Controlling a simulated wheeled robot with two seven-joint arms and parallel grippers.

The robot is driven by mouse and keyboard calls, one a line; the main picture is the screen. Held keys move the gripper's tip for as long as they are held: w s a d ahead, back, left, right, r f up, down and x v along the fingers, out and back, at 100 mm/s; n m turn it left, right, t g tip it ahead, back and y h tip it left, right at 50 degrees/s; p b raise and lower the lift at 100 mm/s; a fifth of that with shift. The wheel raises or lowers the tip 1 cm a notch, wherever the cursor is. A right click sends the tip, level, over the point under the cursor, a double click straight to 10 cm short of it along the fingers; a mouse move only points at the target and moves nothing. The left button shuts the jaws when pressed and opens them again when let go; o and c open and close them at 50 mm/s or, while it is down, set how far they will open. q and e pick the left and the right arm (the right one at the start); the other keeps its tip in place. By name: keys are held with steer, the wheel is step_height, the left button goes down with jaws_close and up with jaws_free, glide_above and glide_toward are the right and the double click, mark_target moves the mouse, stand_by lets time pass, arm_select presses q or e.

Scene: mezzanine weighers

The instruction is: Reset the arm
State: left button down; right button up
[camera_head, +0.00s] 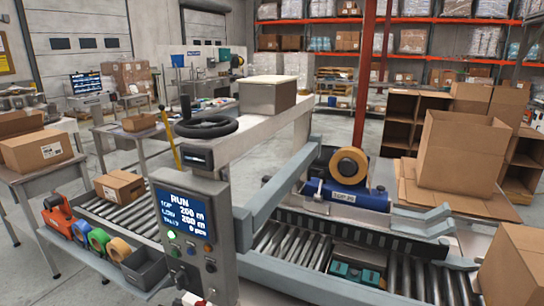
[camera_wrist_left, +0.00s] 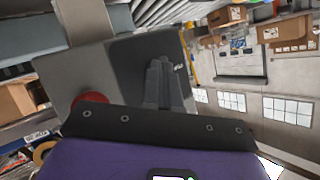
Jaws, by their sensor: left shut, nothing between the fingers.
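My left gripper (camera_wrist_left: 160,66) shows in the left wrist view. Its two grey fingers are together with nothing between them. They point at a dark grey panel (camera_wrist_left: 128,50), and I cannot tell how far apart they are. A round red button or knob (camera_wrist_left: 90,98) lies left of the fingers. In the head view I cannot clearly make out the left gripper at the bottom edge. My right gripper is not in view.
A control box (camera_head: 185,225) with a lit screen stands close in front, beside a roller conveyor (camera_head: 135,215). A carton (camera_head: 119,186) lies on the rollers. A side shelf (camera_head: 105,268) holds tape rolls and a grey bin. A tape machine (camera_head: 345,195) and open carton (camera_head: 460,150) are at right.

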arm_select(q)
steer(key=s+d+f+n+g+h, duration=0.1)
steer(key=s+d+f+g+h, duration=0.35)
steer(key=f, duration=0.75)
arm_select(e)
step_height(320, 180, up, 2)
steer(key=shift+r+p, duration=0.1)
steer(key=shift+p, duration=0.9)
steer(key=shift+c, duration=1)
arm_select(q)
steer(key=s+d+f+n+g+h, duration=0.1)
steer(key=s+d+f+g, duration=0.1)
steer(key=s+d+f, duration=0.2)
steer(key=s+d+f+n+g+h, duration=0.1)
steer(key=s+d+f+g, duration=0.2)
steer(key=s, duration=0.8)
steer(key=s+d+f+n+g+h, duration=0.1)
steer(key=s+d+f+n+g, duration=0.1)
steer(key=s+d+f, duration=0.4)
steer(key=s+d+g, duration=0.1)
steer(key=s+d, duration=0.1)
steer(key=shift+d+f, duration=0.25)
steer(key=shift+d, duration=0.05)
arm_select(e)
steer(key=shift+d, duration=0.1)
